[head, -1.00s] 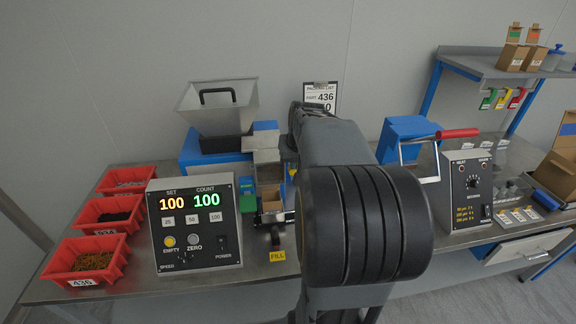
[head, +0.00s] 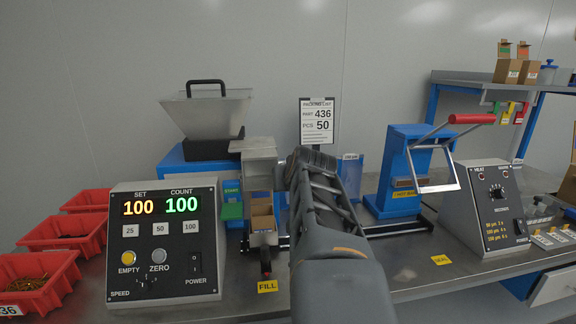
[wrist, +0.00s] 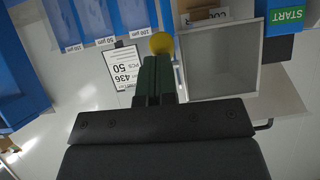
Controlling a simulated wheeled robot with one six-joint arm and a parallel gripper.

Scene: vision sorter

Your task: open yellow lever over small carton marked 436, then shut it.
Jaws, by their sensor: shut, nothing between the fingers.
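The yellow lever knob (wrist: 161,43) shows in the wrist view, right at the tip of my gripper (wrist: 155,62). The gripper's dark fingers are shut with nothing between them, and I cannot tell whether they touch the knob. In the head view my arm hides the gripper and the lever. A small open brown carton (head: 262,216) stands below the grey metal chute (head: 260,160). No number is readable on the carton. The square chute mouth (wrist: 220,58) is right of the knob in the wrist view.
The counter box (head: 165,240) reads SET 100 and COUNT 100. A packing list (head: 317,122) shows part 436, pieces 50. Red bins (head: 42,275) stand at the left. A blue sealer with a red-handled frame (head: 405,170) and a heat control box (head: 490,205) stand at the right.

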